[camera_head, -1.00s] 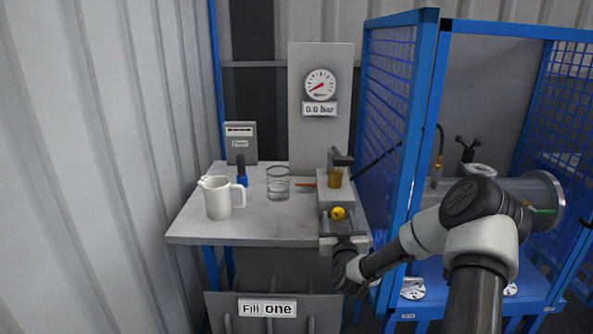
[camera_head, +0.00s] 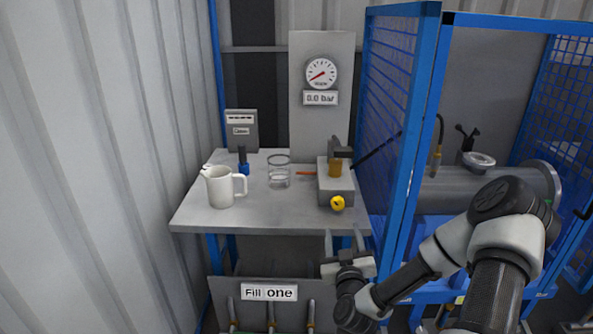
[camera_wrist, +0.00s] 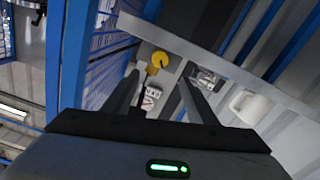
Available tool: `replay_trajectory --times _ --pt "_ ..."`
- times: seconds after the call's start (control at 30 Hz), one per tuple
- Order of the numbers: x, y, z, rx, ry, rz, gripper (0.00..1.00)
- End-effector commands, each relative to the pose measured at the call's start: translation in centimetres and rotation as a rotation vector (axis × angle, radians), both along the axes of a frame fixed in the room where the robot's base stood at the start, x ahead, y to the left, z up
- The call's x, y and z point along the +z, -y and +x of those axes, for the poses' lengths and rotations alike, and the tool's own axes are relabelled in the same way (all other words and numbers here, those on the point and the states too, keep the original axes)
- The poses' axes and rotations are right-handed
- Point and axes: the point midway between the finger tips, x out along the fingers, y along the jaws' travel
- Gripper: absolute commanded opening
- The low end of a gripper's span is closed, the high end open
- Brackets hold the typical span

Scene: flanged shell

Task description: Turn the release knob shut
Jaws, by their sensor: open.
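The release knob (camera_head: 337,203) is small, round and yellow, with a dark mark in its middle. It sits on the front of the grey pump block (camera_head: 337,187) at the table's right front edge. My gripper (camera_head: 343,240) is open and empty, below and in front of the knob, apart from it. In the wrist view, the yellow knob (camera_wrist: 160,59) shows beyond and between the spread fingers (camera_wrist: 158,82). Nothing covers the knob. I cannot tell from its face whether it is turned shut.
A gauge (camera_head: 320,73) above reads 0.0 bar. A blue mesh fence (camera_head: 388,110) rises close on the right. A "Fill one" sign (camera_head: 269,292) hangs below.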

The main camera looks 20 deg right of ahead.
Motion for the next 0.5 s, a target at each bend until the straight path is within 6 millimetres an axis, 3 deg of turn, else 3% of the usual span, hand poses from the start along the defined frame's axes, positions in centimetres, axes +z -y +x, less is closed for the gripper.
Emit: replay_trajectory --times 0.23,0.5 --pt "0.0 -1.5 -4.7 0.003 -0.004 0.001 0.52" --pt "2.9 -5.1 -1.6 0.191 -0.131 -0.026 0.52"
